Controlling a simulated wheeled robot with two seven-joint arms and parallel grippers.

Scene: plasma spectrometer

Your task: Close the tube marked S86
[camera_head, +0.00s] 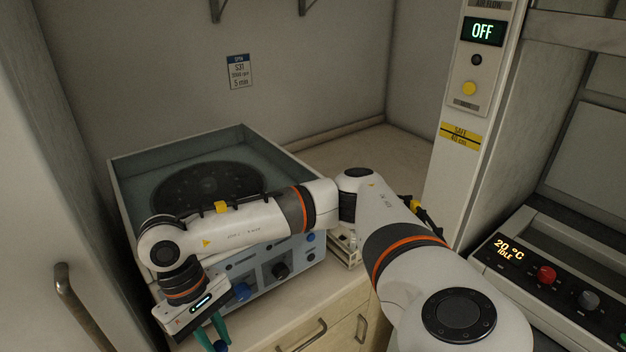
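No tube marked S86 can be made out. A small pale rack or holder (345,250) stands on the counter right of the centrifuge-like box, partly hidden by my arm; any marking on it is too small to read. My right arm comes in from the lower right and reaches across to the left. My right gripper (212,335), with green fingers, points down in front of the box at the bottom edge. A small dark blue thing is at its fingertips, but the frame edge cuts them off, so I cannot tell whether it is held. My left gripper is not in view.
The box (250,133) has an open top with a dark round rotor (208,187) inside and knobs on its front. A panel (483,32) reads OFF. A device (520,250) at right reads 20 °C IDLE. Drawers (320,325) lie below the counter.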

